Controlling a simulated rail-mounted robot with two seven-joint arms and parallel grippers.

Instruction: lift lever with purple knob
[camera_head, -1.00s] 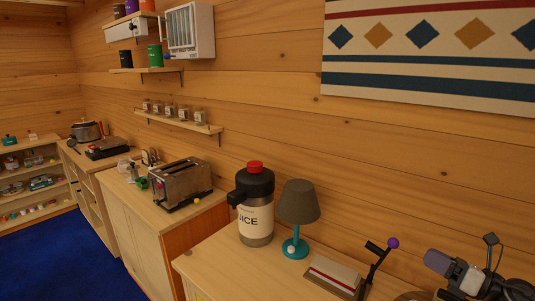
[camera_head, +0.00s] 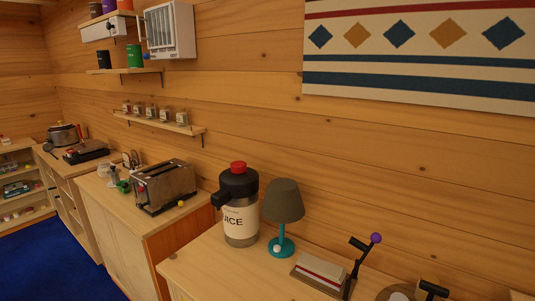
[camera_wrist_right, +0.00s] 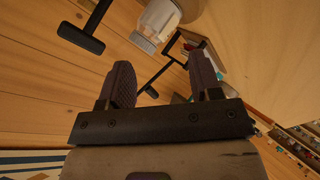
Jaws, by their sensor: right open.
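The lever's purple knob (camera_head: 376,238) tops a slanted black lever (camera_head: 355,270) on the counter at the lower right of the head view. A dark crossbar sticks out from the lever just below the knob. In the right wrist view my right gripper (camera_wrist_right: 160,58) is open, its two dark fingers apart with nothing held. A black rod with a short crosspiece (camera_wrist_right: 152,91) shows beyond and between the fingers. I cannot tell whether it belongs to this lever, and no purple knob shows there. Neither gripper is in the head view.
A napkin-like stack in a holder (camera_head: 320,272) sits left of the lever. A teal lamp (camera_head: 283,210) and a juice dispenser (camera_head: 240,215) stand farther left. A device with a black handle (camera_head: 433,288) is close on the lever's right. Free counter (camera_head: 215,265) lies in front of the dispenser.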

